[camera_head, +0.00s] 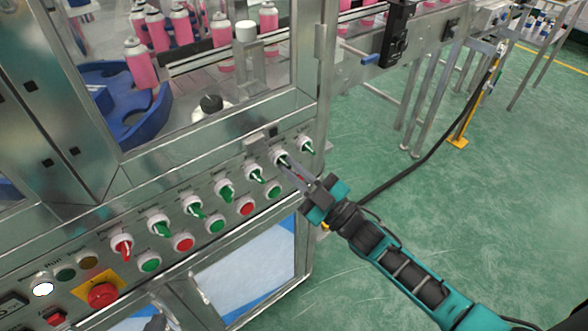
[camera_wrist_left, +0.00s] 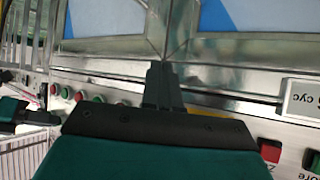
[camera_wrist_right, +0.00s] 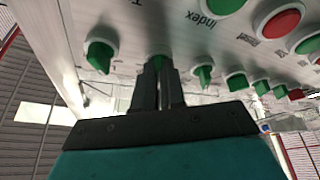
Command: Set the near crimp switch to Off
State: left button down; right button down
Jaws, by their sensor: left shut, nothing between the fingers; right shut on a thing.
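A row of rotary switches with white collars runs along the sloped steel panel (camera_head: 212,163). My right gripper (camera_head: 285,165) is shut on the second switch from the right end, whose green knob (camera_wrist_right: 158,61) shows just past the fingertips in the right wrist view. I cannot read a label for this switch, nor its exact setting. The end switch (camera_head: 305,146) on its right has a green knob and is untouched. The neighbour on its left (camera_head: 255,173) is also green. My left gripper (camera_wrist_left: 163,72) is shut and empty, low in front of the cabinet's lower doors.
A red-knobbed switch (camera_head: 122,247) stands at the row's left end. Green and red push buttons (camera_head: 184,243) lie below the switches. A red emergency stop (camera_head: 103,295) sits on a yellow plate. Pink cans (camera_head: 139,66) stand behind the glass. Green floor is open to the right.

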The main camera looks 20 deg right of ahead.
jog(key=c, duration=1.2)
grip_release()
jog(key=v, duration=1.3)
jog(key=shift+b, duration=0.4)
jog(key=shift+a, duration=0.1)
jog(key=s+a+f+m+g+h, duration=0.1)
jog(key=s+f+m+g+h, duration=0.1)
jog(key=f+m+h, duration=0.1)
jog(key=s+a+f+m+g+h+p, duration=0.1)
jog(key=s+f+m+g+h, duration=0.1)
jog(key=f+m+g+h, duration=0.1)
jog(key=s+a+f+m+g+h+p, duration=0.1)
jog(key=s+f+m+g+h, duration=0.1)
jog(key=f+m+h, duration=0.1)
jog(key=shift+m+g+h, duration=0.3)
jog(key=shift+m, duration=0.4)
